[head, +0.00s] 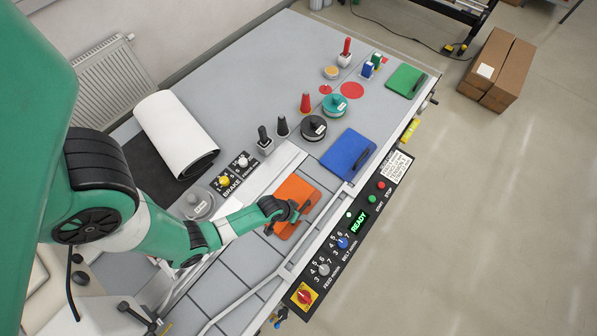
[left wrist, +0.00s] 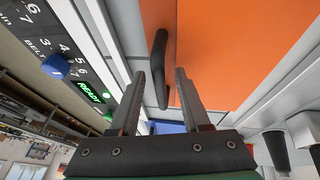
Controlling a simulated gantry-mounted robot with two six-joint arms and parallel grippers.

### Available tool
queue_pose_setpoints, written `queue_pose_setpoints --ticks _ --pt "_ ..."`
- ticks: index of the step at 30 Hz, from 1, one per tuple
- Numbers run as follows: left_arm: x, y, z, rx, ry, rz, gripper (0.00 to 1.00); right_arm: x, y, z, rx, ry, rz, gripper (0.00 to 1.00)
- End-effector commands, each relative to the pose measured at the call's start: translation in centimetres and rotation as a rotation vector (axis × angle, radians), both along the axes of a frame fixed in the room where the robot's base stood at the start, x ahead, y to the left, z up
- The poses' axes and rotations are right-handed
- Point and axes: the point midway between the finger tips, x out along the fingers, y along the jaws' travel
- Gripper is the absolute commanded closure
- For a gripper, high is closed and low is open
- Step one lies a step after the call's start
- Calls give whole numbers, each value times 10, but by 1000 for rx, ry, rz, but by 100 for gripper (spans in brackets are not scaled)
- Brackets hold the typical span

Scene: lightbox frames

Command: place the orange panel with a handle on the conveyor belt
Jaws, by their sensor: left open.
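The orange panel (head: 296,191) lies flat on a grey segmented strip between light rails in the head view. In the left wrist view the orange panel (left wrist: 230,45) fills the upper right, and its dark handle (left wrist: 160,55) stands out near its edge. My left gripper (head: 300,212) is over the panel's right side by the handle. In the left wrist view my left gripper (left wrist: 161,78) is open, with the handle showing between its two fingers. I cannot tell whether the fingers touch it. My right gripper is not in view.
A blue panel (head: 345,153) lies just beyond the orange one, and a green panel (head: 405,79) farther back. A control panel (head: 352,228) runs along the front edge. Black knobs and discs (head: 313,127) stand behind. A white roll (head: 172,130) lies at left.

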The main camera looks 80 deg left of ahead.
Motion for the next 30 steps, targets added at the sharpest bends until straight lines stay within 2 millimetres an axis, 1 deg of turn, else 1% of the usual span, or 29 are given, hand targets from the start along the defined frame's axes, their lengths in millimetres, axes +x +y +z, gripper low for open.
queue_pose_setpoints --ticks 2,5,12,16,20,30 --pt "0 0 1 0 0 0 53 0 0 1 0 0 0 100" --pt "-3 -1 9 0 0 0 53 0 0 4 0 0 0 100" --pt "-20 -6 48 0 -1 1 53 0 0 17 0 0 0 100" --pt "-27 -8 64 1 -1 0 53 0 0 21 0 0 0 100" --pt "-30 -9 69 0 0 0 53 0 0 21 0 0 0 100" --pt "-29 -9 69 0 -1 -1 53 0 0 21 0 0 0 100"
